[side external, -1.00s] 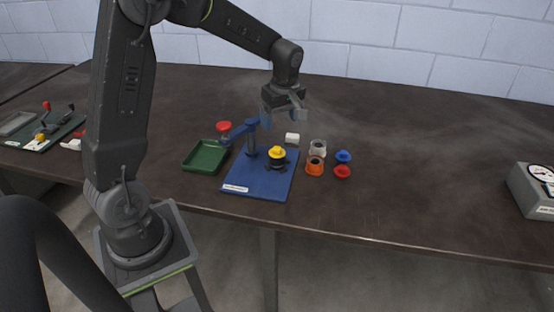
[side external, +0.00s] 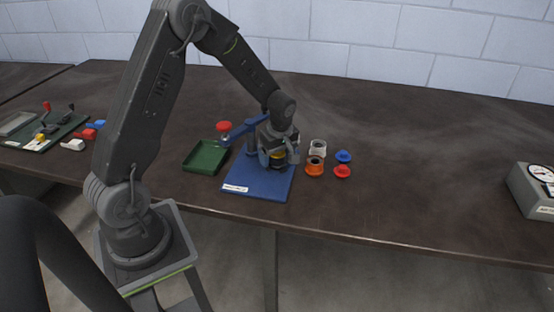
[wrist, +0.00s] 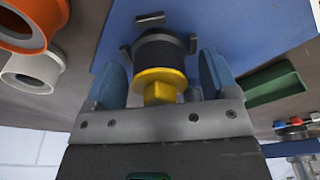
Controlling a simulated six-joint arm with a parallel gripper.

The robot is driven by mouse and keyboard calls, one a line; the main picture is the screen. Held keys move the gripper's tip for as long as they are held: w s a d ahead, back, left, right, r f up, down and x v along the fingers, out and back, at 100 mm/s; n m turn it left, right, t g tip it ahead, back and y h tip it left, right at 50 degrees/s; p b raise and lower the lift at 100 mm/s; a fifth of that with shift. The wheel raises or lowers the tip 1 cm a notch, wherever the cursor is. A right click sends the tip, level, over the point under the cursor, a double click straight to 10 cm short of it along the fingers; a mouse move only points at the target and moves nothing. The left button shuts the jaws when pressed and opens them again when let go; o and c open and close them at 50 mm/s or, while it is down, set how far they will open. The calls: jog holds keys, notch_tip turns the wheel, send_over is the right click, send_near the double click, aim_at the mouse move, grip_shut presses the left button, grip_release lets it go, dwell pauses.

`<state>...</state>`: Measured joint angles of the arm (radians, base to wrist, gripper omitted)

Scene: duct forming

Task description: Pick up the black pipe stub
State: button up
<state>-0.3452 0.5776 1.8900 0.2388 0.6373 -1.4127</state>
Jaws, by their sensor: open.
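The black pipe stub (wrist: 160,48) stands on the blue base plate (side external: 241,180), between small dark jaws. A yellow flanged plug (wrist: 160,86) sits on its end. My gripper (wrist: 162,64) is open, with one blue-grey finger on each side of the stub and plug. Gaps show between the fingers and the stub in the wrist view. In the side external view my gripper (side external: 279,157) is down over the plate and hides most of the stub; a bit of yellow plug (side external: 278,155) shows between the fingers.
A blue arm with a red knob (side external: 223,127) stands left of my gripper on the plate. A green tray (side external: 206,158) lies left. Orange (side external: 315,167) and white (side external: 318,147) fittings and blue (side external: 344,156) and red (side external: 342,172) caps lie to the right.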

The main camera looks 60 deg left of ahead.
jog(key=shift+f, duration=0.1)
jog(key=shift+c, duration=0.2)
jog(key=c, duration=1)
